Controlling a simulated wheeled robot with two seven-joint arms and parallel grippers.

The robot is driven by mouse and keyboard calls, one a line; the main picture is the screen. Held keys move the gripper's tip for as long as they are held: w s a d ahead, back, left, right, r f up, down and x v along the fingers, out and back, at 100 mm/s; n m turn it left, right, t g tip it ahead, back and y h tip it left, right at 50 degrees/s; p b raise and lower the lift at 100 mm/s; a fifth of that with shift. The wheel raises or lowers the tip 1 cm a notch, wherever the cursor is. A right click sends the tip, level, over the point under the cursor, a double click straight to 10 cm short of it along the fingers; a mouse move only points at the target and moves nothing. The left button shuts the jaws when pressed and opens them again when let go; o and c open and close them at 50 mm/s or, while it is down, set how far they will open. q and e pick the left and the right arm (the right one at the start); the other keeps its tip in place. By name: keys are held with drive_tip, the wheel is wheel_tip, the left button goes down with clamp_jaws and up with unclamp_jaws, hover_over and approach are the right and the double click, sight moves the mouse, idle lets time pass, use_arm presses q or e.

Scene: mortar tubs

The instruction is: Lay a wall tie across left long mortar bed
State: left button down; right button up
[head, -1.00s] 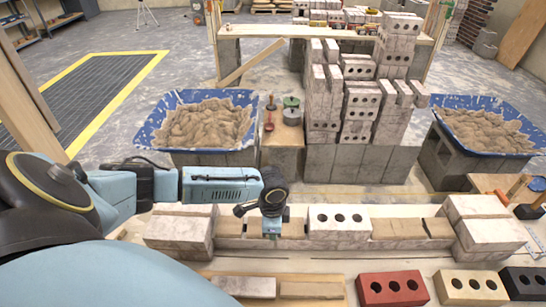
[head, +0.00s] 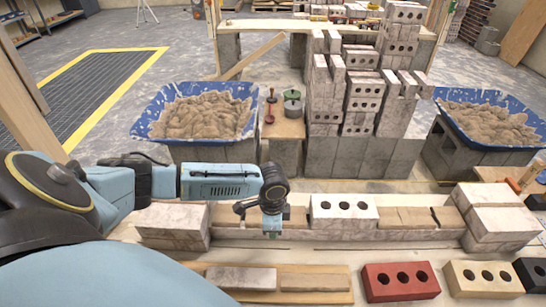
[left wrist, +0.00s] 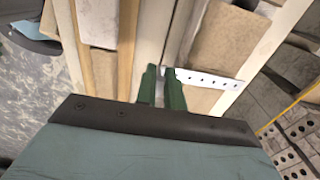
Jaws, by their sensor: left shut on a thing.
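My left gripper (head: 271,232) is at the near side of the low block wall, left of the white three-hole brick (head: 344,207). In the left wrist view, its green fingers (left wrist: 161,80) are shut on a pale perforated strip, the wall tie (left wrist: 215,79). The tie sticks out to the right over the wall top. I cannot tell whether it touches the mortar. The left long mortar bed (head: 298,215) is a tan patch on the wall between the left end blocks and the white brick, partly hidden by my gripper. My right gripper is not in view.
End blocks (head: 174,220) stand at the wall's left, with more blocks (head: 495,212) at its right. A board with flat pieces (head: 240,278) and a red brick (head: 400,281) lie in front. Blue mortar tubs (head: 160,128) and a stack of bricks (head: 360,100) stand behind.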

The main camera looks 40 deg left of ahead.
use_arm(q)
drive_tip(key=c, duration=1.4)
unclamp_jaws()
drive_tip(key=shift+c, duration=0.2)
drive_tip(key=shift+r, duration=0.1)
wheel_tip(320, 180, up, 13)
drive_tip(key=p, duration=0.2)
drive_tip(key=shift+p, duration=0.4)
